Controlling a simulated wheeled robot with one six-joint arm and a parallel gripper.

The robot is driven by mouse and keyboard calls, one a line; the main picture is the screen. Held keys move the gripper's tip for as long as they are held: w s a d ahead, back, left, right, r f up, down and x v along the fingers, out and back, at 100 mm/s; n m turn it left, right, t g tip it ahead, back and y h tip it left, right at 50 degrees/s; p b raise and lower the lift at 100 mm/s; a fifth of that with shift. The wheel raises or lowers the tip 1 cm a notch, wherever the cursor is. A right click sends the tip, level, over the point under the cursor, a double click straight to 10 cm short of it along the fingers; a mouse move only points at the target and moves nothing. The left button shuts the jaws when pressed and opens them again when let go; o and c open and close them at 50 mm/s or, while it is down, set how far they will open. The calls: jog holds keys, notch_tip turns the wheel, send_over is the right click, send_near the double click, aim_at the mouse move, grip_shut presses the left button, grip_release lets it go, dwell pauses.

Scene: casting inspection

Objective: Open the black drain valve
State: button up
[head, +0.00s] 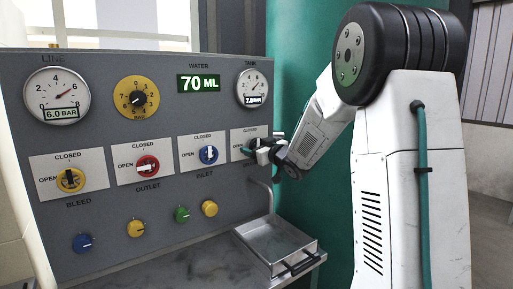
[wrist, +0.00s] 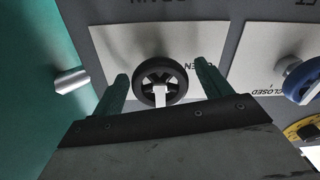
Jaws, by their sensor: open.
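The black drain valve (wrist: 160,82) is a spoked round handwheel on a white plate (wrist: 112,40), seen upside down in the wrist view. Its white pointer points down in that picture, away from the drain lettering at the top and not toward the OPEN word at its right. My gripper (wrist: 162,72) is open, with one teal finger on each side of the wheel. Whether the fingers touch the rim I cannot tell. In the head view my gripper (head: 262,152) is at the rightmost valve plate (head: 240,136) and hides most of the valve.
To the left on the panel are the blue inlet valve (head: 208,155), red outlet valve (head: 147,167) and yellow bleed valve (head: 70,180). The water display (head: 199,83) reads 70 ML. A metal tray (head: 262,236) sits below. A metal stub (wrist: 72,81) juts out beside the drain plate.

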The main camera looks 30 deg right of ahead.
jog(key=shift+w, duration=0.2)
jog(key=c, duration=1)
